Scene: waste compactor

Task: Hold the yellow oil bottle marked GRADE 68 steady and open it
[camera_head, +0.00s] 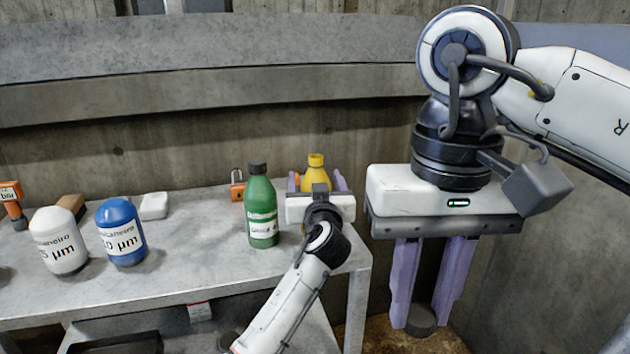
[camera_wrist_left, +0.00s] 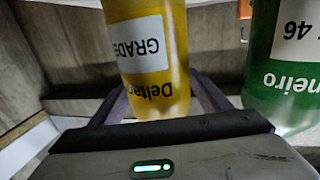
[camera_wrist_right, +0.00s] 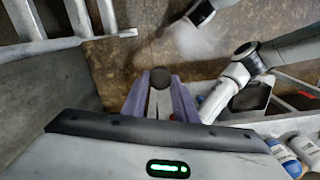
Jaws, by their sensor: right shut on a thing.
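The yellow oil bottle (camera_head: 314,181) stands upright on the table, partly hidden by my left gripper. Its bare yellow neck shows, with no dark cap on it. The left wrist view shows the bottle (camera_wrist_left: 155,85) upside down, its label cut off after "GRADE". My left gripper (camera_head: 318,181) is around the bottle, with fingers on both sides and a small gap showing. My right gripper (camera_head: 424,318) points down, shut on a dark round cap, off the table's right end. The cap (camera_wrist_right: 160,78) also shows between its fingertips in the right wrist view.
A green bottle (camera_head: 262,212) with a dark cap stands close beside my left gripper. A white canister (camera_head: 58,240) and a blue canister (camera_head: 121,232) stand further left on the table (camera_head: 185,275). An orange padlock (camera_head: 238,188) is behind the green bottle. A concrete wall rises behind.

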